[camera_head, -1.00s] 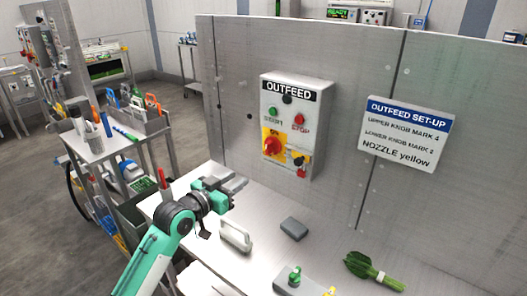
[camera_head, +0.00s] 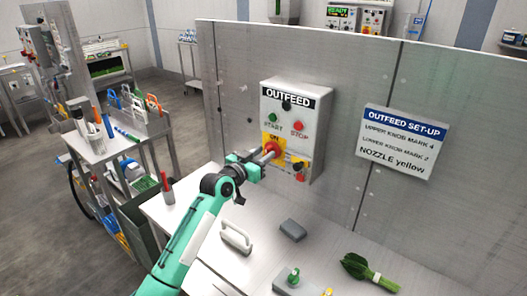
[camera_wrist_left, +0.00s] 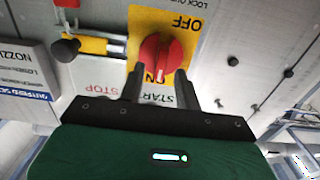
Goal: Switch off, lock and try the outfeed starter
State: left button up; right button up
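The grey OUTFEED starter box (camera_head: 318,110) is on the upright metal panel. It has a green START button (camera_head: 272,117), a red STOP button (camera_head: 298,125) and a red rotary switch (camera_head: 271,149) on a yellow plate. The switch also shows in the left wrist view (camera_wrist_left: 161,55), between the words OFF and ON. My left gripper (camera_wrist_left: 160,76) is at the switch, its fingers apart at either side of the knob's near edge; I see no clear grip. A yellow-and-black part (camera_wrist_left: 95,44) and a red item (camera_head: 300,178) sit beside the switch. My right gripper is out of view.
The OUTFEED SET-UP sign (camera_head: 401,141) is right of the box. On the bench are a white handle-shaped item (camera_head: 236,238), a grey block (camera_head: 292,230) and bundled greens (camera_head: 368,272). A tool cart (camera_head: 120,150) stands at the left.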

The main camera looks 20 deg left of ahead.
pick_arm(q)
jog(key=shift+w+d, duration=0.1)
jog(key=shift+w, duration=0.25)
jog(key=shift+c, duration=0.2)
grip_shut()
